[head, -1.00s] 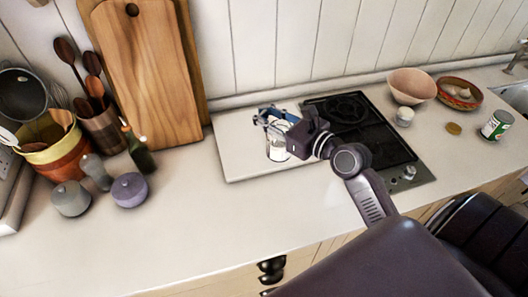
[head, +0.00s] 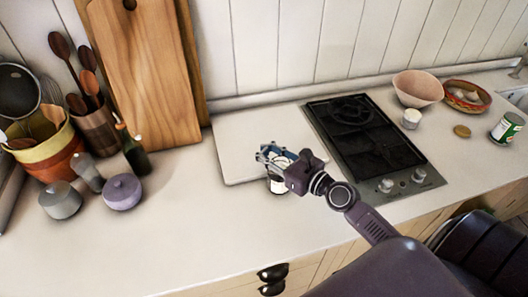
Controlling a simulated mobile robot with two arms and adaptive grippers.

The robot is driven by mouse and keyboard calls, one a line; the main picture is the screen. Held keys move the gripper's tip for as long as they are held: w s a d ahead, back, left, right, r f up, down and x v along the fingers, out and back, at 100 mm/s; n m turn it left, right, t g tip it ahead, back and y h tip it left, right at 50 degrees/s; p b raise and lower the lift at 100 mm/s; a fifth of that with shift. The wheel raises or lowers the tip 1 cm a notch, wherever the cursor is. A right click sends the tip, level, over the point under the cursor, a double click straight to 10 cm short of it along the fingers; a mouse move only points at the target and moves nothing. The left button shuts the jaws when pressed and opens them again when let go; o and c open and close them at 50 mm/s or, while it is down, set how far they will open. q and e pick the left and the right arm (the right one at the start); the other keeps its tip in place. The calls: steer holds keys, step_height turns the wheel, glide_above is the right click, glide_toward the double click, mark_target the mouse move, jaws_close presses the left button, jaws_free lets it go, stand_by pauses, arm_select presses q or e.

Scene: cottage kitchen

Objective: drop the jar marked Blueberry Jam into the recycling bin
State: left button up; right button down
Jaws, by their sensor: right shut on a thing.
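A jar (head: 278,186) with a pale label is in my right gripper (head: 275,158). The gripper is shut on it from above, by the front edge of the white board. The gripper covers much of the jar, and its label is too small to read. I cannot tell whether the jar touches the counter. My left gripper is not in view. No recycling bin shows.
The white board (head: 232,150) lies beside the black hob (head: 365,140). Pots, a bottle (head: 135,155) and wooden boards (head: 150,80) stand left. Bowls (head: 418,88), a small white jar (head: 411,118) and a green can (head: 507,127) stand right. The front counter (head: 210,235) is clear.

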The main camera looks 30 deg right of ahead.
steer(key=shift+f, duration=0.1)
steer(key=c, duration=1.6)
jaws_free()
steer(key=shift+r, duration=0.25)
